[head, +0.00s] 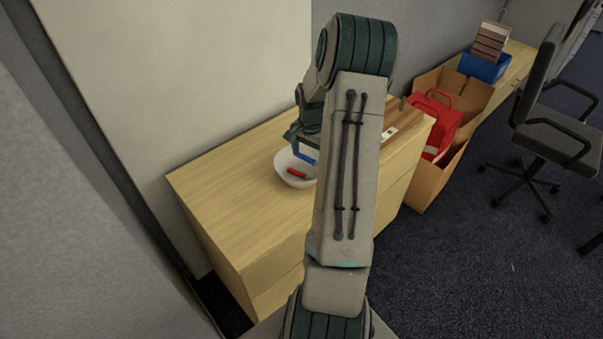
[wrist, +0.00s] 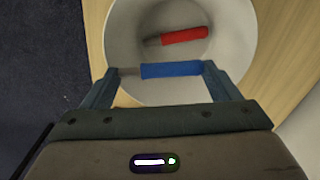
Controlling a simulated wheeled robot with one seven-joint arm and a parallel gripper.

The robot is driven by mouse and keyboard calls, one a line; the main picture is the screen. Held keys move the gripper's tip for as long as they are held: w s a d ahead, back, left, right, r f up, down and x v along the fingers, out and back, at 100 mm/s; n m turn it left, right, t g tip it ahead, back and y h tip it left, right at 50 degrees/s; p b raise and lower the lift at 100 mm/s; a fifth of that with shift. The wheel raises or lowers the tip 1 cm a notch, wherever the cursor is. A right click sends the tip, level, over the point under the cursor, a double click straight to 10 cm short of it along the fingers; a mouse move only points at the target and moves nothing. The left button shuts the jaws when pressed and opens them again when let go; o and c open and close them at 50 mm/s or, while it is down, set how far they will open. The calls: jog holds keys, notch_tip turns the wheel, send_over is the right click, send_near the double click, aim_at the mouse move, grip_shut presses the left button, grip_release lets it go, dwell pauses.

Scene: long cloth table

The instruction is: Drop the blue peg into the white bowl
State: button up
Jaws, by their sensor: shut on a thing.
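The white bowl (head: 283,175) stands on the wooden cabinet top in the head view, partly hidden behind my arm. In the wrist view the bowl (wrist: 225,20) lies right beyond my fingers. The blue peg (wrist: 172,69) is held crosswise between the two fingertips of my gripper (wrist: 162,72), over the bowl's opening. The blue peg also shows in the head view (head: 305,156), above the bowl. A red peg (wrist: 185,35) lies inside the bowl. My gripper is shut on the blue peg.
The wooden cabinet top (head: 230,190) is clear left of the bowl. A small white item (head: 390,132) lies on a darker board to the right. A cardboard box (head: 425,188) with a red bag (head: 437,120) stands beyond the cabinet's right end.

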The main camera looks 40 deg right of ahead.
jog(key=o, duration=0.9)
jog(key=shift+c, duration=0.2)
notch_tip(320, 180, up, 14)
jog(key=b, duration=0.1)
jog(key=shift+f, duration=0.1)
jog(key=s+a+r+n+t+h, duration=0.1)
jog(key=s+a+r+n, duration=0.25)
jog(key=a, duration=0.65)
jog(key=s+a+r+n, duration=0.3)
jog(key=a+n, duration=0.1)
jog(key=a, duration=0.5)
jog(key=s+a+f+n+t+y, duration=0.1)
jog(key=s+a+n+t, duration=0.1)
jog(key=s+a+n, duration=0.5)
jog(key=s+a, duration=0.4)
jog(key=s, duration=0.1)
jog(key=shift+s+a+f, duration=0.15)
jog(key=shift+s+a, duration=0.1)
jog(key=shift+s, duration=0.05)
